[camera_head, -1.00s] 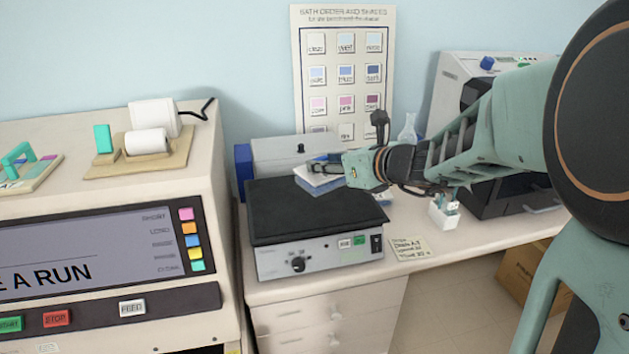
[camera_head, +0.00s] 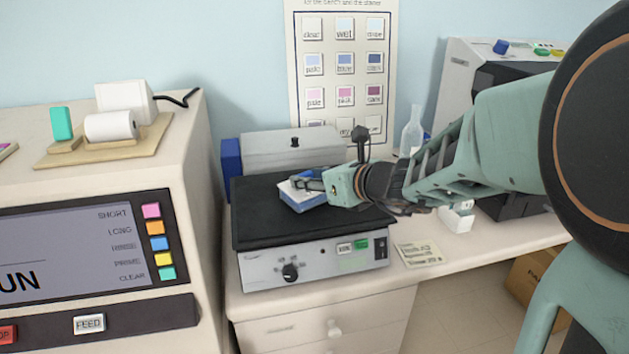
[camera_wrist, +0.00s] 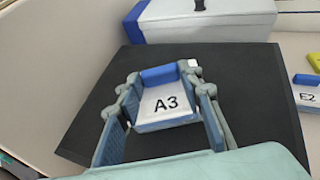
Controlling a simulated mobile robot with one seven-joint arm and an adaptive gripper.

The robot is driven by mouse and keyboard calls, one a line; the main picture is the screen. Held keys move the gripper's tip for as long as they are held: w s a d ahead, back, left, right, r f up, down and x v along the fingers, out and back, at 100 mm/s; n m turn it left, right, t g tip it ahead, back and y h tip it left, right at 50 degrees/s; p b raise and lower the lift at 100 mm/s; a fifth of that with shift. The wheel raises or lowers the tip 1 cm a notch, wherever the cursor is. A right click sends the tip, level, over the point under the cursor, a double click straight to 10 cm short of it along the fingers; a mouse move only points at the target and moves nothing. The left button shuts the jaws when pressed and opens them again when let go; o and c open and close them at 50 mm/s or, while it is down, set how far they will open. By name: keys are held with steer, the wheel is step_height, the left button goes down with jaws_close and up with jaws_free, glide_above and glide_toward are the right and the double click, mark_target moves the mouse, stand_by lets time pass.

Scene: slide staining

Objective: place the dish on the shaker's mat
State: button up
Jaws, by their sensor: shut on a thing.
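The dish (camera_head: 304,197) is a small blue box with a white top; in the wrist view the dish (camera_wrist: 165,104) shows the label "A3". My gripper (camera_head: 308,184) is shut on the dish, with a finger on each side of it in the wrist view (camera_wrist: 163,112). The dish is over the black mat (camera_head: 262,212) of the shaker (camera_head: 315,263), toward its back right part. The mat also fills most of the wrist view (camera_wrist: 255,120). I cannot tell whether the dish's underside touches the mat.
A grey box with a blue end (camera_head: 290,152) stands behind the shaker. A stainer with a screen (camera_head: 90,245) is at the left. A card (camera_head: 418,253) lies right of the shaker. Another labelled item, "E2" (camera_wrist: 307,92), is at the wrist view's right edge.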

steer(key=shift+f, duration=0.15)
steer(key=shift+f, duration=0.2)
steer(key=o, duration=1.3)
steer(key=shift+r, duration=0.25)
